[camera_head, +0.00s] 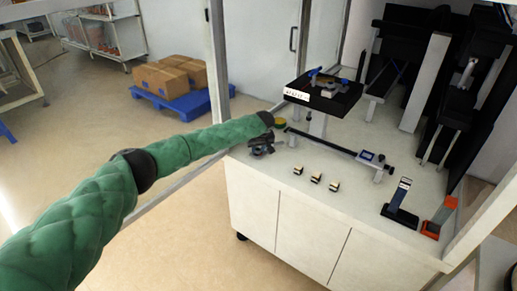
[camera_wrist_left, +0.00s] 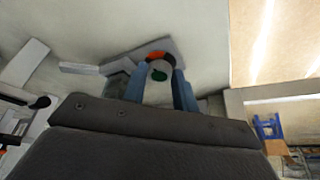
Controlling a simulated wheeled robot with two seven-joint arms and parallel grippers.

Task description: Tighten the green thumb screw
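My left gripper (camera_head: 262,146) is at the left edge of the white worktop, at the end of my green-sleeved arm. In the left wrist view its two blue-grey fingers (camera_wrist_left: 160,82) stand apart on either side of a light round part (camera_wrist_left: 166,66). The green thumb screw (camera_wrist_left: 159,75) shows there as a small green spot on that part, between the fingers. Whether the fingers press on it or only flank it cannot be told. An orange piece (camera_wrist_left: 155,56) sits just behind it. In the head view the gripper hides this spot. My right gripper is not in view.
A yellow-green round thing (camera_head: 280,121) lies just beyond my gripper. A black platform (camera_head: 335,103) on a post stands behind it. A black bar (camera_head: 320,142) runs to the right. Several small blocks (camera_head: 316,178) lie near the front edge. A frame post (camera_head: 218,60) rises at the left.

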